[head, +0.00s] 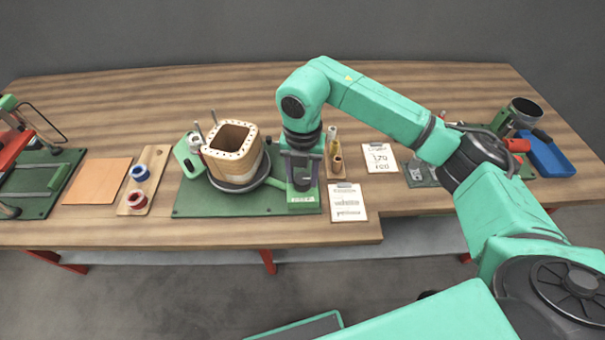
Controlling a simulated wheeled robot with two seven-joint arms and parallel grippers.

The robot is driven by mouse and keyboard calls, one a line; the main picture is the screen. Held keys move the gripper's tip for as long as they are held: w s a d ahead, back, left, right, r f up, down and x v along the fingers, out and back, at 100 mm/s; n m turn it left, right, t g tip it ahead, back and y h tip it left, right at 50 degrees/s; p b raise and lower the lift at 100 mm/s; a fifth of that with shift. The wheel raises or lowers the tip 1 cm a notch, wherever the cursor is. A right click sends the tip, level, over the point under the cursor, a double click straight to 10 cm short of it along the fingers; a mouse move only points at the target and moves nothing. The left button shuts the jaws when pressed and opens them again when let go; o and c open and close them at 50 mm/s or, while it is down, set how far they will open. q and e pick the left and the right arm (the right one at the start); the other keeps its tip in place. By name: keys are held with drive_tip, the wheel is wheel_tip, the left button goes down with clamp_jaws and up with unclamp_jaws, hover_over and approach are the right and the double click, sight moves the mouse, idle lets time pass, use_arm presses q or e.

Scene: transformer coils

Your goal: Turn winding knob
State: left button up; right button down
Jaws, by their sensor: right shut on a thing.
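The winding machine has a green base plate (195,205) on the table. A square tan coil former (235,152) with a hollow middle stands upright on its dark round turntable (238,186). A green box (304,199) with a light label forms the machine's right end. My right gripper (302,182) points straight down onto this box, shut on the winding knob. The knob itself is mostly hidden by the fingers. My left gripper is not in view.
Left are a board with blue and red spools (137,201), an orange sheet (97,181) and a red-green device (15,150). Paper cards (348,202) lie right of the machine. A blue tray (552,155) and dark cup (524,108) stand far right. The rear table is clear.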

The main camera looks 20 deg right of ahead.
sight(302, 178)
idle(0.6)
drive_tip(key=shift+c, duration=1.6)
unclamp_jaws()
wheel_tip(302, 178, up, 15)
drive_tip(key=shift+f, duration=0.2)
